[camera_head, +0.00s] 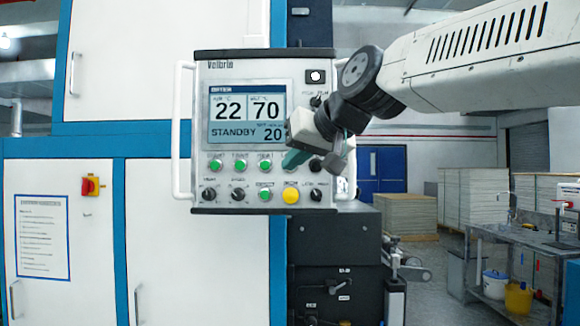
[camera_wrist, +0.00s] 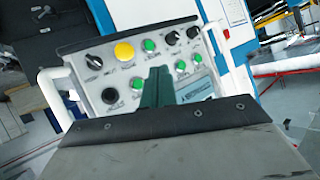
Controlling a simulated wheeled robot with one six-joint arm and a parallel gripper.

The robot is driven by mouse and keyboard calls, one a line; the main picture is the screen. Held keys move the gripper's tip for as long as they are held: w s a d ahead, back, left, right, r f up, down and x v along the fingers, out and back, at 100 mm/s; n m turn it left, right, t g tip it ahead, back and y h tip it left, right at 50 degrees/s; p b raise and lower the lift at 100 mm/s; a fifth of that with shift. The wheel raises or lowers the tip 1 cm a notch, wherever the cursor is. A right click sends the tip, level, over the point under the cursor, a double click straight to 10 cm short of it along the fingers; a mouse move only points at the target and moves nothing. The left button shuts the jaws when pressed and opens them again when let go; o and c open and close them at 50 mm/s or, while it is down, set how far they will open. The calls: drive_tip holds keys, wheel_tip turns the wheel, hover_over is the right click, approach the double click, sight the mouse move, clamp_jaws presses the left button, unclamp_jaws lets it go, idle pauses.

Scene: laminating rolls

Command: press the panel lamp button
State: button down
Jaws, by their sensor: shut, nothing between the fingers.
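The control panel (camera_head: 225,140) has a lit display (camera_head: 247,115) and rows of buttons and knobs below it. Green buttons (camera_head: 240,165) form the upper row. The lower row has black knobs, a green button (camera_head: 265,195) and a yellow button (camera_head: 291,195). The small labels are too blurred to tell which control is the lamp button. My gripper (camera_head: 292,160) is shut and empty, its green fingers in front of the panel's lower right part, hiding some of it. In the wrist view, the shut fingers (camera_wrist: 157,78) point at the panel, below the yellow button (camera_wrist: 124,50); contact cannot be told.
White handles (camera_head: 183,130) stand out on both sides of the panel. A square switch (camera_head: 316,77) sits at its top right. White cabinets with blue edges are behind at left, with a red switch (camera_head: 90,186). A bench (camera_head: 510,245) and stacked boards stand at right.

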drive_tip(key=w, duration=0.8)
drive_tip(key=shift+w+d, duration=0.2)
drive_tip(key=shift+w, duration=0.1)
drive_tip(key=shift+w, duration=0.1)
idle(1.7)
drive_tip(key=shift+w, duration=0.3)
drive_tip(key=shift+w, duration=0.4)
idle(0.6)
drive_tip(key=shift+s, duration=0.8)
drive_tip(key=shift+s+a, duration=0.1)
drive_tip(key=shift+s, duration=2.45)
drive_tip(key=shift+f, duration=0.1)
